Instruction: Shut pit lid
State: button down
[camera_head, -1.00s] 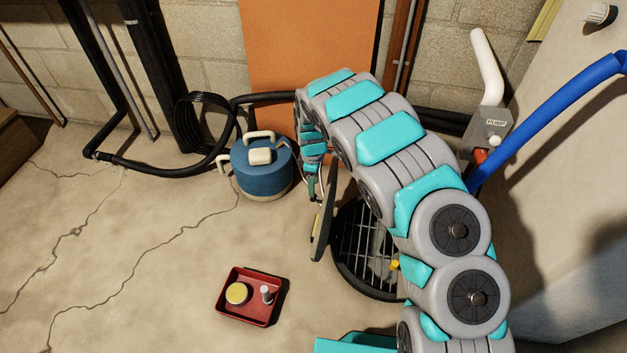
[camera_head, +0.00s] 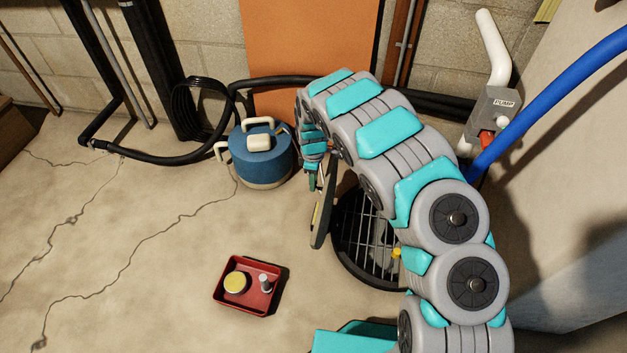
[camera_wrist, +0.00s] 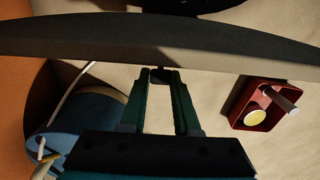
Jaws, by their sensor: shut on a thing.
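The pit (camera_head: 358,245) is a round dark opening with a metal grate, partly hidden behind my arm. The pit lid (camera_head: 321,215) stands up on edge at the left side of the pit, seen nearly edge-on. In the wrist view the lid (camera_wrist: 225,38) is a wide dark band across the top. My gripper (camera_wrist: 161,75) is shut on a small dark part at the lid's edge, between its two fingertips. In the head view my gripper (camera_head: 313,182) is small and partly hidden by my arm at the lid's upper end.
A blue canister (camera_head: 262,160) with pale handles stands left of the lid. A red tray (camera_head: 247,286) with a yellow-topped tin lies on the floor in front. A pump box (camera_head: 493,112) and blue pipe (camera_head: 545,108) are at right. The left floor is clear.

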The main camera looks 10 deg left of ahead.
aim_at(331, 187)
jog(key=shift+d+r, duration=0.15)
jog(key=d+p, duration=0.1)
jog(key=d, duration=0.1)
jog(key=d+r+p, duration=0.1)
jog(key=p, duration=0.1)
jog(key=shift+d, duration=0.4)
jog(key=shift+r, duration=0.1)
jog(key=shift+s+d+r+p, duration=0.1)
jog(key=shift+d+p, duration=0.35)
jog(key=shift+d, duration=0.4)
jog(key=shift+d+p, duration=0.45)
jog(key=shift+d, duration=0.9)
